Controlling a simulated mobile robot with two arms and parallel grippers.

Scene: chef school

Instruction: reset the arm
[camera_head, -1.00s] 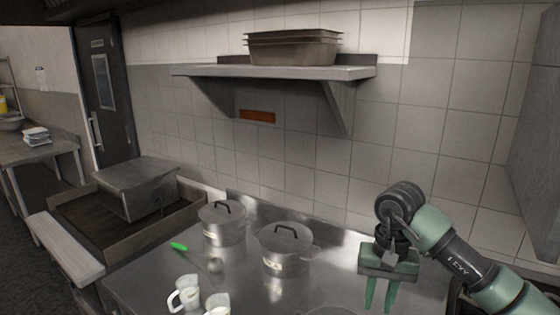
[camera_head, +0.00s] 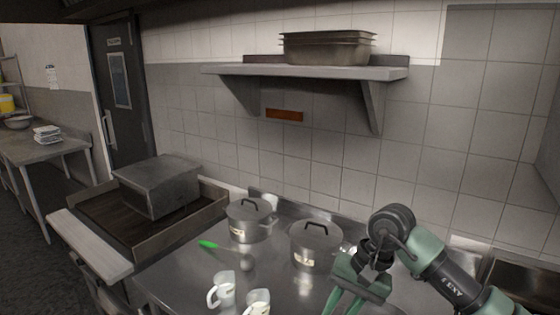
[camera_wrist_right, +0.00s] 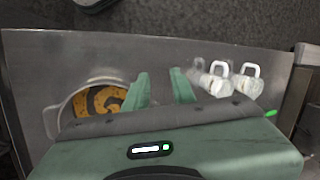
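My right gripper (camera_head: 344,301) is at the lower right of the head view, green, in front of and to the right of the nearer lidded pot. Its fingers point down and slightly left. In the right wrist view the two fingers (camera_wrist_right: 160,82) stand apart with nothing between them. The fingertips are partly cut off in the head view. My left gripper is in neither view.
The wrist view shows an open pot (camera_wrist_right: 62,117) with orange contents. A wall shelf (camera_head: 310,71) holds stacked trays (camera_head: 328,49).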

